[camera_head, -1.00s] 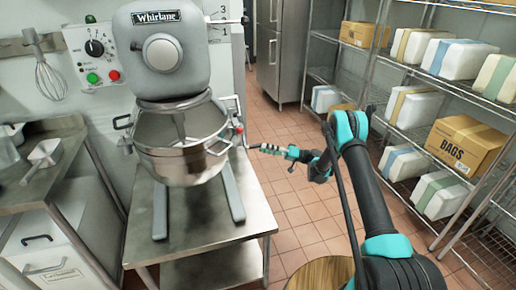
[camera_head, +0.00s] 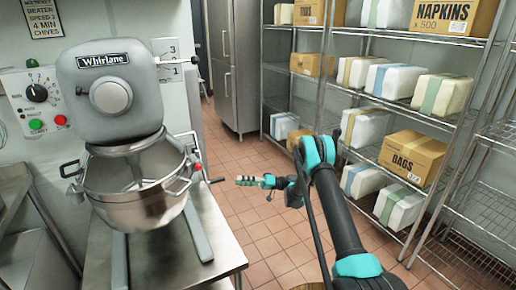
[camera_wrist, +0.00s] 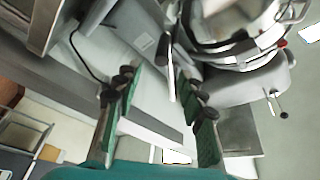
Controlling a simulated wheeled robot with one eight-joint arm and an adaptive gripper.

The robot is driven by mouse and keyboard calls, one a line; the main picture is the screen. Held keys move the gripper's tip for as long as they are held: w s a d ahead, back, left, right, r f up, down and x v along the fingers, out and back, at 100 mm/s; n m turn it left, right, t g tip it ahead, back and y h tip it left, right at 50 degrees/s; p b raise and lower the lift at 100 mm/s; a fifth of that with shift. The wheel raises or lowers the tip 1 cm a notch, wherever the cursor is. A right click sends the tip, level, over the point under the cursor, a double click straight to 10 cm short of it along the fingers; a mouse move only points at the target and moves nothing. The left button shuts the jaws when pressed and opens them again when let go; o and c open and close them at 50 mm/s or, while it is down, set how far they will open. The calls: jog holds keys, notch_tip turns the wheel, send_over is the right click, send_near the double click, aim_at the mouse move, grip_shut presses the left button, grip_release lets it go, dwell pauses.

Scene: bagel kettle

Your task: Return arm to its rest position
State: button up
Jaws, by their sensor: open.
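My arm, black with teal joints, reaches up from the bottom right in the head view and bends back to the left. My gripper (camera_head: 249,181) is at its end, in the air to the right of the mixer and pointing left. In the wrist view my gripper (camera_wrist: 160,85) shows two separate fingers with green inner pads and a clear gap between them. Nothing is held between the fingers.
A Whirlane mixer (camera_head: 122,92) with a steel bowl (camera_head: 133,205) stands on a steel table (camera_head: 165,265) at left. Wire shelves with boxes, including a BAGS box (camera_head: 412,158), line the right. A steel cabinet (camera_head: 238,60) is behind. Tiled floor (camera_head: 275,235) lies open between.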

jog(key=s+d+r+m+t+h, duration=0.55)
jog(key=s+d+r+h, duration=0.4)
jog(key=r, duration=0.25)
jog(key=s+d+f+m+t+h, duration=0.1)
jog(key=s+d+h, duration=0.4)
jog(key=s+d, duration=0.7)
jog(key=s+d+f+m+t+h, duration=0.2)
jog(key=s+d+h, duration=0.3)
jog(key=s+d, duration=0.7)
jog(key=s+m, duration=0.1)
jog(key=s, duration=0.4)
jog(key=shift+d, duration=0.3)
jog(key=shift+f, duration=0.1)
jog(key=shift+c, duration=0.7)
